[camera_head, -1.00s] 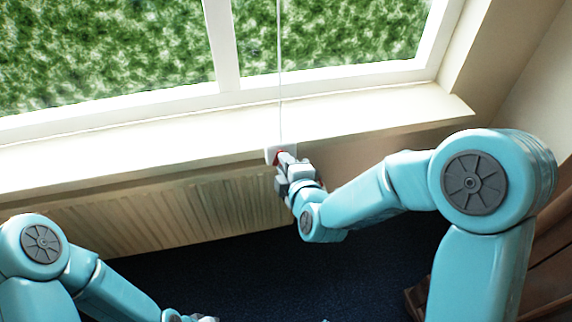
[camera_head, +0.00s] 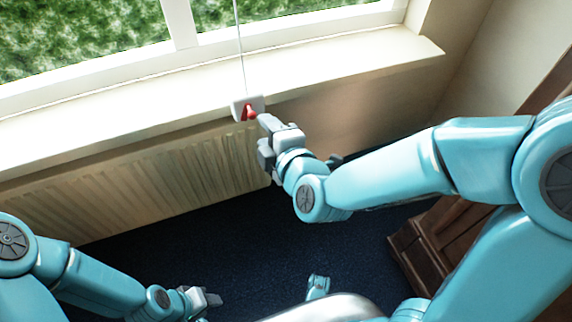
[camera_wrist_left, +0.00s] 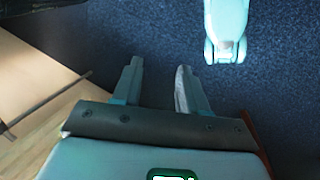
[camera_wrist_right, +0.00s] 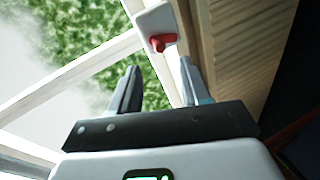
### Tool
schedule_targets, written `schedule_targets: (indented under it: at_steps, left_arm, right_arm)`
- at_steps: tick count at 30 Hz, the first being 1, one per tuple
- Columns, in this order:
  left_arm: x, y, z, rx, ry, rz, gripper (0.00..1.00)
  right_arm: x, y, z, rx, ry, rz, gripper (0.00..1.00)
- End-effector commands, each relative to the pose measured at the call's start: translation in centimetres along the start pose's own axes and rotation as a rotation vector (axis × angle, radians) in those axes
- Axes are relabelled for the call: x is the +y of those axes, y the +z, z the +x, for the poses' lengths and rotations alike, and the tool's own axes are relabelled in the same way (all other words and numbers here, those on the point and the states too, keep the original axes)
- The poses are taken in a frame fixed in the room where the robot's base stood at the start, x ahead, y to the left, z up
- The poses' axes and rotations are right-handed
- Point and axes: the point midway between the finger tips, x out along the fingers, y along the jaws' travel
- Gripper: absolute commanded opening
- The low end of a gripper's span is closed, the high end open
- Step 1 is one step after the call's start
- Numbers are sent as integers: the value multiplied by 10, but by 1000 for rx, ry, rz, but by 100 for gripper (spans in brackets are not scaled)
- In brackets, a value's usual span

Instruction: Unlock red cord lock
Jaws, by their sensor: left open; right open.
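The red cord lock (camera_head: 249,112) is a small red lever on a white plate (camera_head: 238,107) at the front edge of the window sill. A thin white cord (camera_head: 240,50) runs up from the plate past the window. In the right wrist view the red lever (camera_wrist_right: 161,42) lies beyond the fingertips, apart from them. My right gripper (camera_head: 262,134) is open and empty, just right of and below the lock. It also shows in the right wrist view (camera_wrist_right: 160,68). My left gripper (camera_head: 212,298) is open and empty, low over the dark floor, far from the lock.
A ribbed radiator (camera_head: 150,185) stands under the window sill (camera_head: 330,75). A brown wooden piece of furniture (camera_head: 440,235) is at the right. The dark blue floor (camera_head: 240,240) between is mostly clear, apart from my own body parts.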

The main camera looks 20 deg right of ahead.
Motion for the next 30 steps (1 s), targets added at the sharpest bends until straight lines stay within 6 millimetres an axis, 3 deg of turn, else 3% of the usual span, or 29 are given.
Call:
schedule_targets:
  at_steps: [1, 12, 19, 30]
  left_arm:
    - [-8, -2, 18, 4, 0, -4, 43]
    - [-27, -22, 56, 64, -2, -19, 43]
    - [-29, -30, 62, 92, -1, -11, 43]
    - [-29, -33, 63, 99, -1, -9, 43]
  right_arm:
    - [-8, 1, -4, 7, 8, 4, 46]
    - [-4, -1, -60, 11, 6, 5, 46]
    - [-1, 0, -80, 5, 3, 3, 46]
    - [0, 0, -85, 4, -1, 1, 46]
